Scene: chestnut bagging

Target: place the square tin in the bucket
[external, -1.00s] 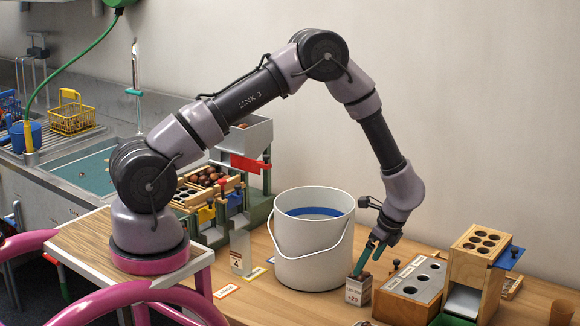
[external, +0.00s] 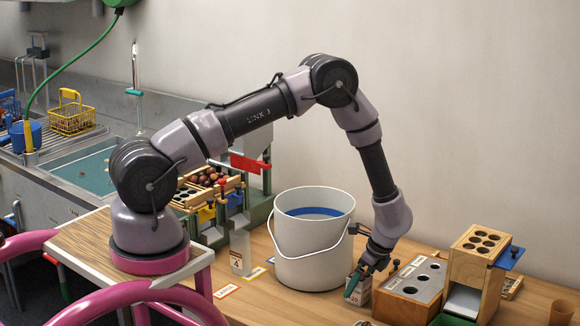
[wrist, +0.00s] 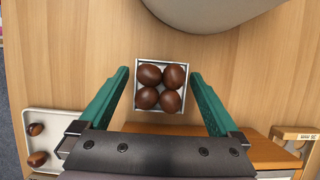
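The square tin (external: 366,293) is a small pale open box with a printed label, standing upright on the wooden table. In the wrist view the tin (wrist: 137,100) shows from above with several brown chestnuts inside. My gripper (external: 357,281) is down at the tin. In the wrist view its green fingers are open, one on each side of the tin, with a small gap visible on both sides. The bucket (external: 300,255) is large and white with a wire handle, just left of the tin. Its rim (wrist: 215,30) is partly seen at the top of the wrist view. Something blue shows inside it.
A wooden block with round holes (external: 408,290) stands close to the right of the tin. A taller wooden stand (external: 470,270) is further right. A small white tray (wrist: 52,125) holds two chestnuts. Table in front of the bucket is clear.

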